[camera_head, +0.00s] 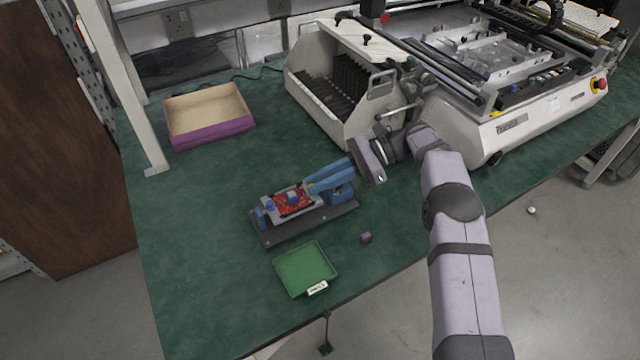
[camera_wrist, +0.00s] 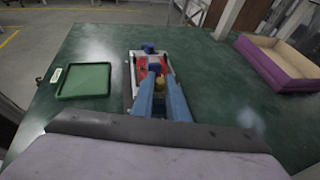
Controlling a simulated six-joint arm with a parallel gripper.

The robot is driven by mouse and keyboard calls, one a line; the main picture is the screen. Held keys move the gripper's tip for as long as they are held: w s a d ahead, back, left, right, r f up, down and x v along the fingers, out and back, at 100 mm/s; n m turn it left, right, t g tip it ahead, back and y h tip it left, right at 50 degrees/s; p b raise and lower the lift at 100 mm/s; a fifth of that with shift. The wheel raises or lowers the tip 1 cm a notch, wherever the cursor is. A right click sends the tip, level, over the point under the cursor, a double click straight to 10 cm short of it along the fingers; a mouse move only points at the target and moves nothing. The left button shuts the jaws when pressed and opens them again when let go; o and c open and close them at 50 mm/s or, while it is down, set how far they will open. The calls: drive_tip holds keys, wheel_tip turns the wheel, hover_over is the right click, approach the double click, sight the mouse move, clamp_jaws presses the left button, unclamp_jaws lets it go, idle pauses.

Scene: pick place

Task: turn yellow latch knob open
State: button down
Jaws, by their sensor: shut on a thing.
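The fixture's dark base plate (camera_head: 305,225) lies on the green table. It carries a grey holder with a red board (camera_head: 290,204) and blue blocks (camera_head: 341,194) at its ends. The yellow latch knob (camera_wrist: 160,85) shows between my blue fingers in the wrist view. In the head view only a little yellow shows near the fingertips. My gripper (camera_head: 312,187) reaches in from the right and is shut on the knob, at the board's near side in the wrist view (camera_wrist: 160,82). The fingers hide most of the knob, so its turn angle cannot be told.
A green tray (camera_head: 290,286) with a white label lies in front of the fixture. A small purple cube (camera_head: 366,237) lies right of the tray. A purple-sided box (camera_head: 215,131) stands at the back left. A large white machine (camera_head: 480,135) fills the back right.

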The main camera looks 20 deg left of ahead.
drive_tip(key=shift+r+n+g+h+b, duration=0.1)
drive_tip(key=shift+n+g+h+b, duration=0.2)
drive_tip(key=shift+n, duration=0.1)
drive_tip(key=c, duration=1.7)
unclamp_jaws()
drive_tip(key=shift+r+p, duration=0.4)
drive_tip(key=shift+r, duration=4.55)
drive_tip(key=shift+c, duration=0.2)
